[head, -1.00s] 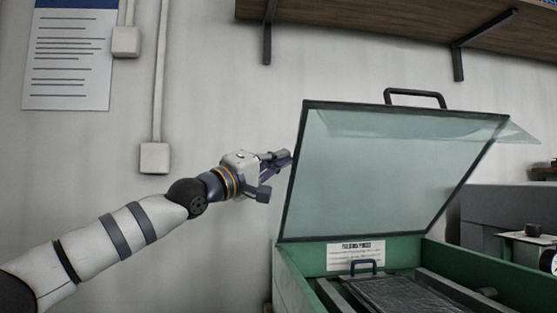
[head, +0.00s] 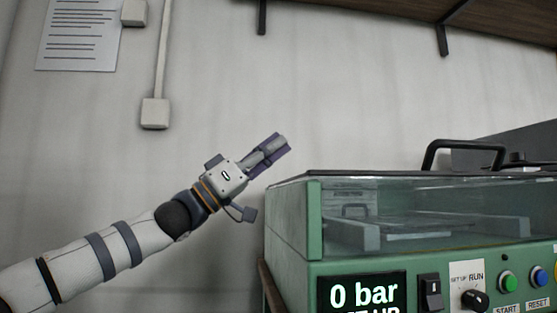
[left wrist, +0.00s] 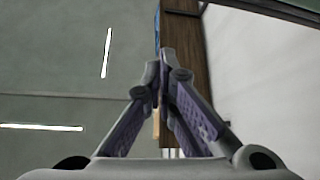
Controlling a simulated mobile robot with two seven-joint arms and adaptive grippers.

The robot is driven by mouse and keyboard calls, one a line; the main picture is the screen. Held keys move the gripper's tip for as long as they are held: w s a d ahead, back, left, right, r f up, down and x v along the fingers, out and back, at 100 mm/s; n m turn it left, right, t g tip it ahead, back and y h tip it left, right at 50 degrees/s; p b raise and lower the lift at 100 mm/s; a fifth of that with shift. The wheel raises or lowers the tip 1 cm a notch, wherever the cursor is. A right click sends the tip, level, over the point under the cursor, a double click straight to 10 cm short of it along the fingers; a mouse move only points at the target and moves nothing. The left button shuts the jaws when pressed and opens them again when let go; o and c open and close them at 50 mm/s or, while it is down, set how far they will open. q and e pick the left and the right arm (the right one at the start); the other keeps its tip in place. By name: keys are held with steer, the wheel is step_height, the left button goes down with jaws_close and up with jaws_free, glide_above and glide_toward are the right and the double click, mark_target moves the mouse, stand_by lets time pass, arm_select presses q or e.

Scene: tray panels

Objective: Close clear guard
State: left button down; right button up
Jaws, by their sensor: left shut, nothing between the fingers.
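The clear guard (head: 430,200) is down over the green machine (head: 287,213) in the head view. Its dark-edged top lies nearly level, and its glassy front stands above the control panel. The black guard handle (head: 463,153) rises from the top. My left gripper (head: 278,150) is shut and empty, above and left of the guard, pointing up and to the right. It looks apart from the guard. In the left wrist view its fingertips (left wrist: 165,55) meet with nothing between them. My right gripper is out of view.
The control panel has a display (head: 362,293) reading 0 bar, a rocker switch (head: 430,292), a SET UP/RUN knob (head: 474,299), and START (head: 508,281) and RESET (head: 540,277) buttons. A wooden shelf (head: 500,17) hangs above.

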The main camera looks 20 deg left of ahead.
arm_select(q)
step_height(320, 180, down, 2)
steer(key=shift+s+f+m+g+h+b, duration=0.15)
steer(key=shift+m+g+h+b, duration=0.3)
steer(key=shift+m+b, duration=0.5)
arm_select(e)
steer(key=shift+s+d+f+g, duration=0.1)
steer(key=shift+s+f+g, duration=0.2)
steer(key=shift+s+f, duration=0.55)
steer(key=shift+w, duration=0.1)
arm_select(q)
step_height(320, 180, up, 4)
steer(key=r+p, duration=0.1)
steer(key=p, duration=0.1)
steer(key=b+v, duration=0.6)
steer(key=v, duration=0.4)
steer(key=shift+w+f, duration=0.25)
steer(key=shift+f, duration=0.15)
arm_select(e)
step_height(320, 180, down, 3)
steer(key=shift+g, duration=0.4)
